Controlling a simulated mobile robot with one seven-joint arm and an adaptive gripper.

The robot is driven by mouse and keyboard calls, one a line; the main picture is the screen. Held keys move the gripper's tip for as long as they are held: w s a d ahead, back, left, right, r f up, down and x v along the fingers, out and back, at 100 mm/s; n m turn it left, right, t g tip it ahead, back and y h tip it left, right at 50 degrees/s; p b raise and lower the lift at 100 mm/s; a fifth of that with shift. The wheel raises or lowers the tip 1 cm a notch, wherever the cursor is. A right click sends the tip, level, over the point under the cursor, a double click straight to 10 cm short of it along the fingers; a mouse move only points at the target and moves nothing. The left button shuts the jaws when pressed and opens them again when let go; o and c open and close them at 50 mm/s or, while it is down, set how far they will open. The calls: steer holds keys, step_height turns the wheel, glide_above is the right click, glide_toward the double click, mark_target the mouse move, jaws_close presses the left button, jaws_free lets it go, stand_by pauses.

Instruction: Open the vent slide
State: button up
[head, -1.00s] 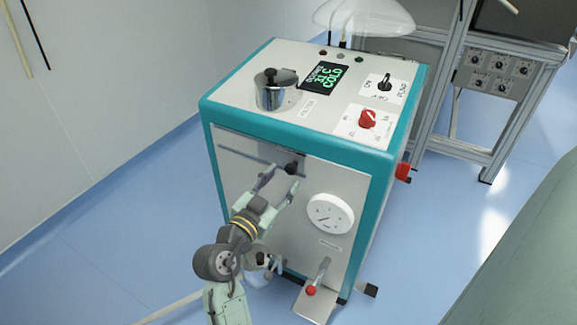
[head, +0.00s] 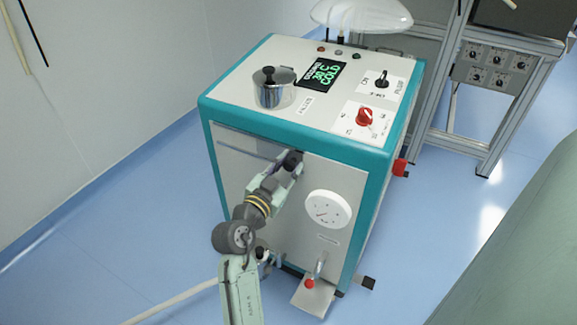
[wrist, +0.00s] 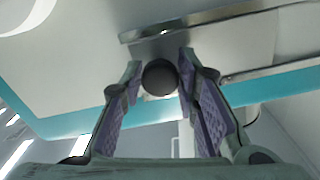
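The vent slide is on the upper front of the teal and white machine. Its dark round knob (head: 292,160) is near the right end of a thin metal rail (head: 240,148). In the wrist view the knob (wrist: 160,77) is between the two fingers of my gripper (wrist: 161,68), with the pads close against its sides; contact looks likely. My gripper also shows in the head view (head: 287,170), reaching up to the knob from below left. It partly hides the slide plate and the rail's right end.
The machine top (head: 230,88) carries a metal pot (head: 272,90), a display (head: 323,75) and a red dial (head: 365,117). A round gauge (head: 328,209) and a red-tipped lever (head: 310,283) are on the front. A metal frame (head: 490,150) stands at right. Floor is clear at left.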

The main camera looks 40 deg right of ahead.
mark_target(252, 143)
jaws_close()
stand_by(0.3)
steer(key=shift+w+a+f+b, duration=0.15)
steer(key=shift+w+b, duration=0.2)
steer(key=shift+b, duration=0.05)
steer(key=w+a+b, duration=0.1)
steer(key=w+b, duration=0.1)
steer(key=w, duration=0.1)
steer(key=w+a+b, duration=0.2)
steer(key=w+b, duration=0.1)
steer(key=w, duration=0.1)
steer(key=w+a+b, duration=0.1)
steer(key=w+b, duration=0.1)
steer(key=w, duration=0.2)
steer(key=shift+w+a+b, duration=0.1)
steer(key=shift+a+b, duration=0.2)
steer(key=shift+b, duration=0.1)
steer(key=shift+w+a, duration=0.1)
steer(key=shift+w, duration=0.1)
steer(key=o, duration=0.5)
jaws_free()
